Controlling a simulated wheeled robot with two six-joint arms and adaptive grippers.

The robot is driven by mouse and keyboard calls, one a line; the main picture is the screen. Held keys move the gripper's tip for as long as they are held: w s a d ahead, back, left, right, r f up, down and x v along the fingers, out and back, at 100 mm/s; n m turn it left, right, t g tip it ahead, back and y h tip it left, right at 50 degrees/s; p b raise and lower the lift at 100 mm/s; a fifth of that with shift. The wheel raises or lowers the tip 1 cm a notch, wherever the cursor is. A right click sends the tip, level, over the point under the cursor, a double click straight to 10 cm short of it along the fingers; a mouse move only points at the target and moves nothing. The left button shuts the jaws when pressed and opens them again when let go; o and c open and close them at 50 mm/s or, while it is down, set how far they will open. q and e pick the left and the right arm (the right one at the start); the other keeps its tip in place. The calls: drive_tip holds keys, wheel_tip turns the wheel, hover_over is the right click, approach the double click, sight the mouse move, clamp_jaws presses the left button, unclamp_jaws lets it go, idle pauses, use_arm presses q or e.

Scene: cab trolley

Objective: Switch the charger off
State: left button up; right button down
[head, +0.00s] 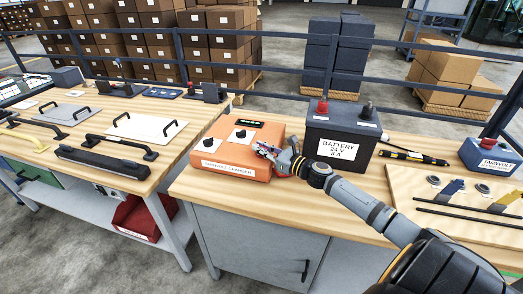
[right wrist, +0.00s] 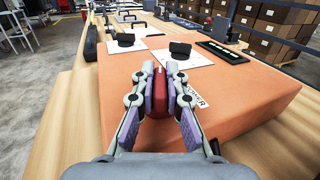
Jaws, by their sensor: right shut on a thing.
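The orange charger (head: 217,154) sits on the wooden bench, its front label reading "Tarnvolt charger". On top are two black knobs on white plates and a dark display (right wrist: 222,51) with green marks. My right gripper (head: 262,150) is at the charger's right front corner. In the right wrist view my right gripper (right wrist: 159,70) is shut on a red switch (right wrist: 158,92) on the charger's top, with a finger on each side. A white label (right wrist: 194,105) beside it is partly hidden by the right finger. My left gripper is not in view.
A dark battery (head: 338,150) with red and black terminals stands close right of the charger. A second bench with handled plates (head: 146,127) is at left.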

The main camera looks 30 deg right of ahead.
drive_tip(key=n+g+y+b, duration=0.1)
drive_tip(key=n+y, duration=0.1)
drive_tip(key=y, duration=0.1)
drive_tip(key=shift+f+g, duration=0.1)
drive_tip(key=shift+g, duration=0.2)
drive_tip(key=shift+n+g+y+b, duration=0.9)
drive_tip(key=shift+n+y, duration=0.3)
drive_tip(key=shift+y, duration=0.3)
drive_tip(key=c, duration=1.4)
unclamp_jaws()
